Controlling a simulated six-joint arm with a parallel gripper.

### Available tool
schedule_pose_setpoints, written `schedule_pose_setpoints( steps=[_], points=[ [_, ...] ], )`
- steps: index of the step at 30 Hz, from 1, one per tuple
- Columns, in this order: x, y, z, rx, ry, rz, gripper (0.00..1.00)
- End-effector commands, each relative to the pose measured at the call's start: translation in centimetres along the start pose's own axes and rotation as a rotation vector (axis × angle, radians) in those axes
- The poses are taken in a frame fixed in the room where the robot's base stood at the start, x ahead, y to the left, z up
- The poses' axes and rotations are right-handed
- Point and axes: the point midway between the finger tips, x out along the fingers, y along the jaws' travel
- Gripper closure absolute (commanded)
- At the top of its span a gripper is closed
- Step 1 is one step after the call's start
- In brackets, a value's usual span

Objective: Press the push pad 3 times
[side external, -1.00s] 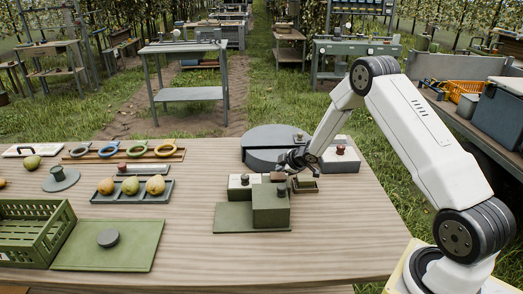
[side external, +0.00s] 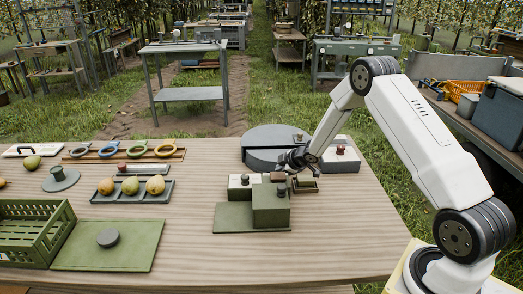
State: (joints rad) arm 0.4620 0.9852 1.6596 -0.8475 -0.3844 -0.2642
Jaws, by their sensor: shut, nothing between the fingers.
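I cannot tell for certain which part is the push pad. A green box (side external: 270,210) stands on a flat green base (side external: 232,217) near the middle of the table, with a small dark knob-like part (side external: 281,191) on its top. A pale box with a dark knob (side external: 240,188) stands behind it to the left. A small reddish-brown block (side external: 279,177) shows just behind the green box. My gripper (side external: 284,172) is shut and empty, low behind the green box by these parts. Its fingertips are small and dark, so contact cannot be told.
A round grey stand (side external: 270,157) and a pale box with a red button (side external: 341,161) are behind my gripper. To the left are a tray of pears (side external: 131,196), a green crate (side external: 30,240) and a green mat (side external: 75,257). The table's front right is clear.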

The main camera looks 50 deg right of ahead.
Motion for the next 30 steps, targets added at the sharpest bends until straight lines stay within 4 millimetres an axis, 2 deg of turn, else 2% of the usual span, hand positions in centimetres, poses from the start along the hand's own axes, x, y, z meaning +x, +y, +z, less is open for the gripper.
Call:
schedule_pose_setpoints(
  steps=[30],
  points=[
    [0.59,-0.43,0.46,0.001,0.0,0.0,1.0]
  ],
)
